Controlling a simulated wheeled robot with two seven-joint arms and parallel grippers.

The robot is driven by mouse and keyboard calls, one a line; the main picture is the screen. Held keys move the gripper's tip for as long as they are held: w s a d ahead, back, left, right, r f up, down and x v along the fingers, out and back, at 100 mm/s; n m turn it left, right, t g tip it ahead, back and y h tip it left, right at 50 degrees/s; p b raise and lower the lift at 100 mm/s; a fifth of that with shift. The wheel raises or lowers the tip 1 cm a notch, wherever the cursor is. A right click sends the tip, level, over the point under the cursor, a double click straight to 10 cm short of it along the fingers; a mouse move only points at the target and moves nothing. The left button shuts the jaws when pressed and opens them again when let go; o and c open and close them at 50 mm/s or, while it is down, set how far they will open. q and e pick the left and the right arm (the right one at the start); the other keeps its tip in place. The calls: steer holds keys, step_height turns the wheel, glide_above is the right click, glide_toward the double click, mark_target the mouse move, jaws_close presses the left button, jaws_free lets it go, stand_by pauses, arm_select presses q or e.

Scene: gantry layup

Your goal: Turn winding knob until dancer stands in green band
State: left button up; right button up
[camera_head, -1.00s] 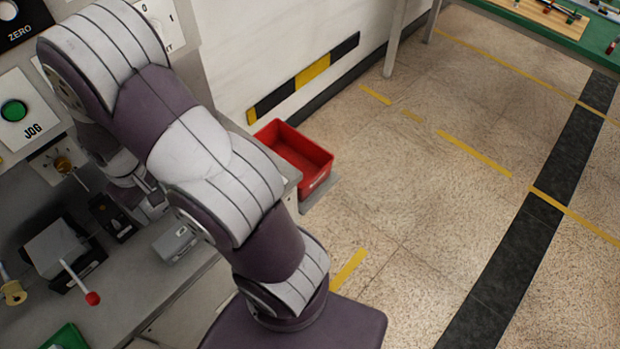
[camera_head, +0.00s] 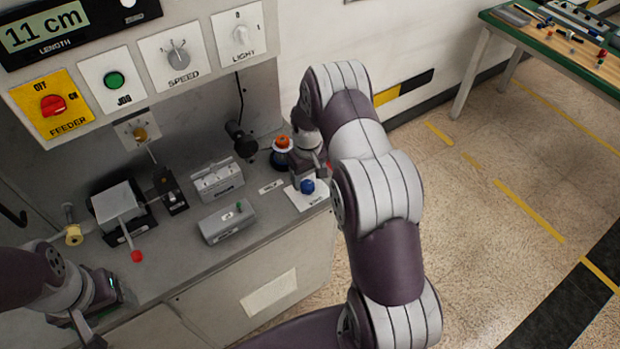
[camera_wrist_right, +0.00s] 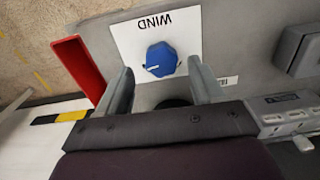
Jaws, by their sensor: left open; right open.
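The blue winding knob (camera_head: 308,186) sits on a white plate at the right end of the bench. In the right wrist view the knob (camera_wrist_right: 161,59) carries a white pointer line, and its plate (camera_wrist_right: 190,31) reads WIND. My right gripper (camera_wrist_right: 163,80) is open, one finger on each side of the knob's near side, with visible gaps and no contact that I can see. In the head view my right arm partly hides this gripper. I cannot make out the dancer or a green band.
The panel has a display (camera_head: 45,28) reading 11 cm, a red feeder switch (camera_head: 54,104), a green jog button (camera_head: 114,79) and a speed knob (camera_head: 178,54). Grey boxes (camera_head: 227,222) stand left of the knob.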

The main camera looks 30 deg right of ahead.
mark_target(307, 183)
steer(key=shift+a+f, duration=0.15)
steer(key=shift+f, duration=1.3)
steer(key=c, duration=1.1)
steer(key=shift+o, duration=0.2)
steer(key=shift+m, duration=0.3)
steer(key=m+b, duration=0.1)
steer(key=m, duration=0.1)
steer(key=shift+m+b, duration=0.3)
steer(key=shift+r+m+b, duration=0.1)
steer(key=shift+m+b, duration=0.65)
steer(key=shift+m, duration=1.65)
steer(key=shift+w, duration=0.1)
